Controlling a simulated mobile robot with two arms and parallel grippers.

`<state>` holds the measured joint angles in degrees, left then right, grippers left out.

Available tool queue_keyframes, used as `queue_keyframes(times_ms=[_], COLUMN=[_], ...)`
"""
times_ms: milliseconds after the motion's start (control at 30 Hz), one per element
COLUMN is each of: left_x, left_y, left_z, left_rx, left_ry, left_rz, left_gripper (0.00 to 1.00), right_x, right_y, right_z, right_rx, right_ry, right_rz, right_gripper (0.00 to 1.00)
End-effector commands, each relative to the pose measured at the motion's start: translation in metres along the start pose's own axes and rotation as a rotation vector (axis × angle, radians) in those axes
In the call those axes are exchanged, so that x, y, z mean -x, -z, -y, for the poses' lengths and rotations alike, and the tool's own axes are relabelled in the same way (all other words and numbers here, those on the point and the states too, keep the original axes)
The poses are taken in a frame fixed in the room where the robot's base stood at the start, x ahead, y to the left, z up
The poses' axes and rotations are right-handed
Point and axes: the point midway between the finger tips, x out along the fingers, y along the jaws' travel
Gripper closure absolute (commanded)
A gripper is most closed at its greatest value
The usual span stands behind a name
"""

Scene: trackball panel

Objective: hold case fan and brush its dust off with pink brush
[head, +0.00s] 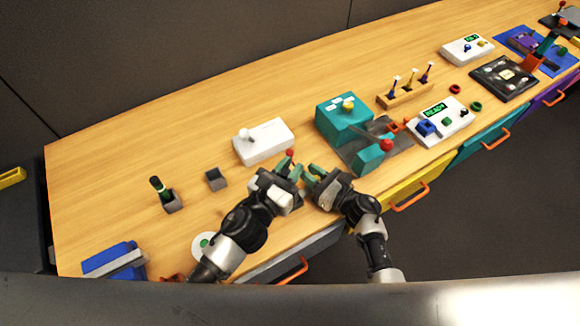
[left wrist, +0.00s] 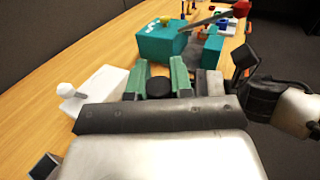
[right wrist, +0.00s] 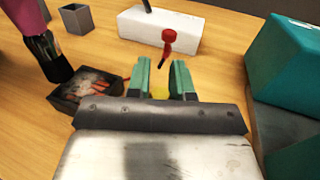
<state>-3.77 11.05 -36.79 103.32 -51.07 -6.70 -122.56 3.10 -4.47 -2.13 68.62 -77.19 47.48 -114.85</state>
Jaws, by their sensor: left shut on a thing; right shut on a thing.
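My left gripper (head: 295,172) is shut on a dark round-ended thing (left wrist: 157,88), mostly hidden between its green fingers. My right gripper (head: 309,173) is close beside it, to the right. It is shut on a slim thing with a red tip (right wrist: 168,37) and a yellow part (right wrist: 160,91) between the fingers. In the right wrist view a dark square piece (right wrist: 88,88) with orange-brown marks is left of the fingers. I cannot tell for sure that it is the case fan. A pink part (right wrist: 14,18) above dark, streaked material shows in the top left corner.
A white box (head: 263,142) is behind my grippers, with an empty grey holder (head: 215,180) to its left. A teal machine (head: 343,120) with a red-knobbed lever (head: 387,145) is close on the right. A wooden tool rack (head: 405,95) stands farther right. The back left of the table is clear.

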Motion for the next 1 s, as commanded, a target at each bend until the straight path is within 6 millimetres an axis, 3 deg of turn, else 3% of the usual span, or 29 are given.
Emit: queue_keyframes(times_ms=[1000], left_x=[-0.001], left_y=[0.011], left_z=[-0.001], left_rx=[0.000], left_ry=[-0.002], left_rz=[0.002], left_gripper=[1.00], right_x=[0.000], right_y=[0.000], right_z=[0.000], right_rx=[0.000], right_ry=[0.000], right_rz=[0.000], right_gripper=[1.00])
